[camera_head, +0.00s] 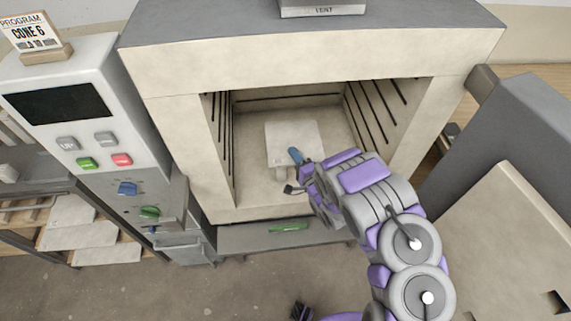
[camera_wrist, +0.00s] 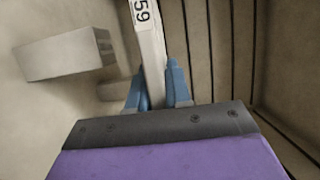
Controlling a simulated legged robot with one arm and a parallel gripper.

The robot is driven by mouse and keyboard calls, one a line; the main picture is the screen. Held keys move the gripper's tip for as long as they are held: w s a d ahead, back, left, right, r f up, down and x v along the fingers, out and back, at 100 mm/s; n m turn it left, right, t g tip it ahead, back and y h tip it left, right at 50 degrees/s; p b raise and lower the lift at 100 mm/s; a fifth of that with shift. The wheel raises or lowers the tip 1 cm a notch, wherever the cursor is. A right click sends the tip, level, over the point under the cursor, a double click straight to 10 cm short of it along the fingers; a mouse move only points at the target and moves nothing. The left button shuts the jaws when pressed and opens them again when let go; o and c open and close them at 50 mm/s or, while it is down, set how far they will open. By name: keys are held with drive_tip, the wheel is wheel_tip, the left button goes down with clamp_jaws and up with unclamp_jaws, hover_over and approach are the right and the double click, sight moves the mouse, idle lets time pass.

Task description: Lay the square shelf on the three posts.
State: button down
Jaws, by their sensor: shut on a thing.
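The square shelf (camera_head: 292,137) is a pale flat plate inside the open kiln. My gripper (camera_head: 298,157) is shut on its near edge. In the wrist view the shelf (camera_wrist: 150,45) shows nearly edge-on, marked "59", between the blue fingers of my gripper (camera_wrist: 158,90). A pale post (camera_wrist: 65,55) shows to its left there, with a visible gap between its end and the shelf. A second post (camera_wrist: 113,90) is partly hidden by a finger. In the head view a post (camera_head: 279,172) shows just below the shelf's near edge. I cannot make out a third post.
The kiln's side walls (camera_head: 223,150) carry dark grooves close to the shelf on both sides; the grooved wall (camera_wrist: 225,45) fills the right of the wrist view. A control panel (camera_head: 85,110) stands left of the kiln. Spare plates (camera_head: 75,235) lie on a rack at lower left.

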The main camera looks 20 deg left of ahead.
drive_tip(key=shift+w+d+f+b, duration=0.1)
drive_tip(key=shift+w+d+b, duration=0.2)
drive_tip(key=shift+w, duration=0.55)
drive_tip(key=shift+w+d+b, duration=0.15)
drive_tip(key=shift+w+d, duration=0.15)
drive_tip(key=shift+w, duration=0.5)
drive_tip(key=shift+s+a+f+b, duration=0.1)
drive_tip(key=shift+f+b, duration=0.6)
drive_tip(key=shift+f, duration=1)
drive_tip(key=shift+f, duration=0.35)
drive_tip(key=c, duration=1.1)
unclamp_jaws()
drive_tip(key=shift+f, duration=0.1)
drive_tip(key=shift+o, duration=0.2)
drive_tip(key=p, duration=0.2)
approach(301, 150)
wheel_tip(301, 150, down, 4)
drive_tip(key=s+d, duration=0.1)
drive_tip(key=shift+s+d+f, duration=0.2)
drive_tip(key=shift+d, duration=0.1)
